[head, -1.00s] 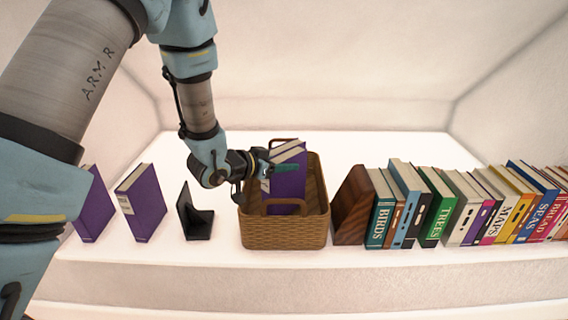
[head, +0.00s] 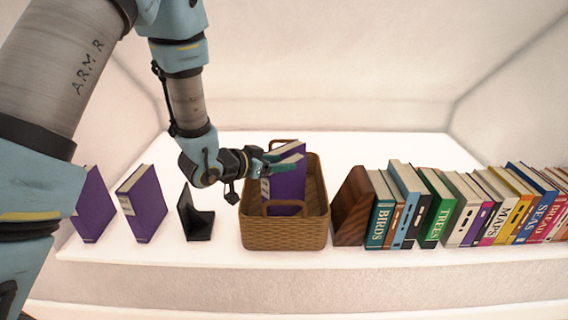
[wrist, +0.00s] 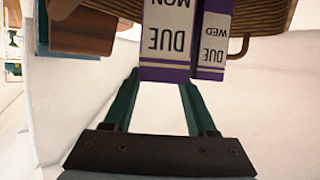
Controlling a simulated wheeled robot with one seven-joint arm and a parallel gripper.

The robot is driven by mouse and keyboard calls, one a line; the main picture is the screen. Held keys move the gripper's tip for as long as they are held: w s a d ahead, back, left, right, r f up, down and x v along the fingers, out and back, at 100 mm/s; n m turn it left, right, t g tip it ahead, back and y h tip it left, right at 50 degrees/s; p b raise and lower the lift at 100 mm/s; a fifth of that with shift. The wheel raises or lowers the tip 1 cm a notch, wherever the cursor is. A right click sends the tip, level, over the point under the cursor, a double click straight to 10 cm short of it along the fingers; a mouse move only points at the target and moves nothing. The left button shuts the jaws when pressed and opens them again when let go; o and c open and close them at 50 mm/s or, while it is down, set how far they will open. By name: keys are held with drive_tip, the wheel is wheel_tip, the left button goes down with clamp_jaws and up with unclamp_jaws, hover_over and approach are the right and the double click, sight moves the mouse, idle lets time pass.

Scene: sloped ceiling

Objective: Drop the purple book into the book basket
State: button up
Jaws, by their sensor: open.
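The wicker book basket (head: 285,237) stands mid-shelf. Purple books (head: 288,190) stand upright but tilted in its left part. The wrist view shows two purple spines there, a DUE MON book (wrist: 168,40) and a DUE WED book (wrist: 212,38). My gripper (head: 284,158) is open at the upper left of these books. In the wrist view its green fingers (wrist: 160,90) are spread, with the DUE MON spine just beyond their tips and nothing held between them. Two more purple books stand left of the basket, one nearer (head: 142,204) and one partly hidden by my arm (head: 93,206).
A black bookend (head: 196,218) stands just left of the basket. A brown wooden bookend (head: 352,208) and a row of coloured books (head: 440,205) fill the right side. The shelf's front edge runs below, and the white surface behind the basket is clear.

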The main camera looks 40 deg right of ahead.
drive_tip(key=v, duration=1)
drive_tip(key=shift+a, duration=0.15)
drive_tip(key=w+a+n+t+y, duration=0.35)
drive_tip(key=w+a, duration=0.35)
drive_tip(key=a, duration=0.3)
drive_tip(key=w+a+n+t+y, duration=0.2)
drive_tip(key=w+a+n+y, duration=0.3)
drive_tip(key=a, duration=0.4)
drive_tip(key=s+a+n+g+y, duration=0.2)
drive_tip(key=s+a+n, duration=0.1)
drive_tip(key=a, duration=0.6)
drive_tip(key=s+a+r+n+g+y, duration=0.1)
drive_tip(key=s+a+n+g+y, duration=0.2)
drive_tip(key=a, duration=0.6)
drive_tip(key=s+n, duration=0.1)
drive_tip(key=s, duration=0.1)
drive_tip(key=shift+s+r, duration=0.25)
drive_tip(key=shift+a, duration=0.1)
